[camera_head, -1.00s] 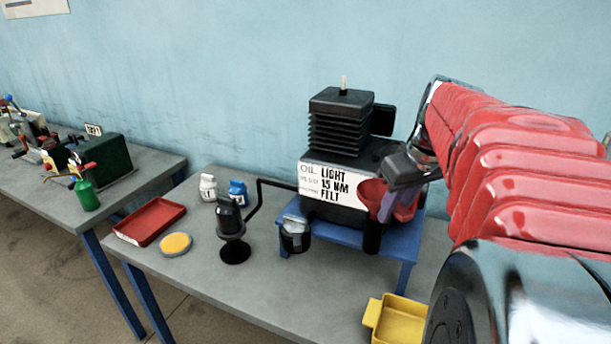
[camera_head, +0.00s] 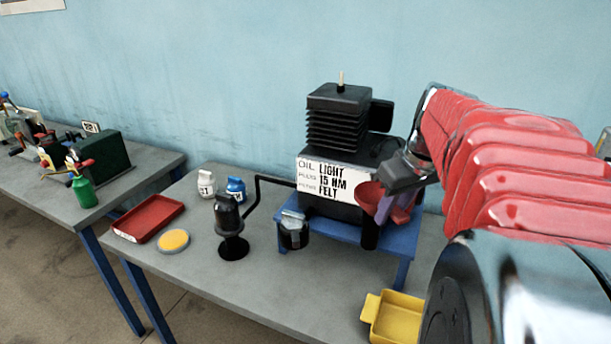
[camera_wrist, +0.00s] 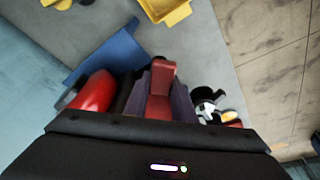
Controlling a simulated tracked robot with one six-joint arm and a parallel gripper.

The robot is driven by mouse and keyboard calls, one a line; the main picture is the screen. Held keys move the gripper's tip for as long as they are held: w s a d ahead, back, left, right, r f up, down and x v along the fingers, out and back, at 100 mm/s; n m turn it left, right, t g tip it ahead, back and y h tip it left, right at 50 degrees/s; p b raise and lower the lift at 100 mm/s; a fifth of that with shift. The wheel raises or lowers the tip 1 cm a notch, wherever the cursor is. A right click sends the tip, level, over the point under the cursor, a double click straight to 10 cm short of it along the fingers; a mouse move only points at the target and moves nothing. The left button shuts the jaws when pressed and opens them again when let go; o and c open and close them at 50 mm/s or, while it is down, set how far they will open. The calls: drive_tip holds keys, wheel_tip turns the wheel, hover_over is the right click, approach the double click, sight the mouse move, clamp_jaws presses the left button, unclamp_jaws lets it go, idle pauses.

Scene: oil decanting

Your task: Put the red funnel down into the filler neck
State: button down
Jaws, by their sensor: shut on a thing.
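The red funnel (camera_head: 368,196) is beside the right front corner of the black machine (camera_head: 330,208), left of my gripper (camera_head: 392,205). My gripper is shut on a red bar (camera_wrist: 160,85) that looks like the funnel's handle; the wrist view shows it between the two fingers. A dark upright cylinder (camera_head: 370,235), which looks like the filler neck, stands directly below the funnel. I cannot tell whether the funnel's spout is inside it, as its lower end is hidden. A rounded red shape (camera_wrist: 96,92) lies left of the fingers in the wrist view; I cannot tell what it is.
The machine stands on a blue stand (camera_head: 335,232). Left of it are a black jar (camera_head: 294,232), a dark lamp-like thing (camera_head: 231,225), two small bottles, a yellow disc (camera_head: 174,241) and a red tray (camera_head: 124,236). A yellow tray (camera_head: 398,318) lies in front.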

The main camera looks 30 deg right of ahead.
drive_tip(key=shift+f, duration=0.1)
drive_tip(key=c, duration=1.4)
unclamp_jaws()
drive_tip(key=v, duration=1.3)
drive_tip(key=shift+r, duration=0.35)
drive_tip(key=s+a+f+t, duration=0.1)
drive_tip(key=a+f, duration=0.8)
drive_tip(key=a, duration=0.4)
drive_tip(key=s+a+f+n+t, duration=0.1)
drive_tip(key=a+f, duration=0.8)
drive_tip(key=a, duration=0.5)
drive_tip(key=shift+s+f, duration=0.25)
drive_tip(key=shift+s, duration=0.1)
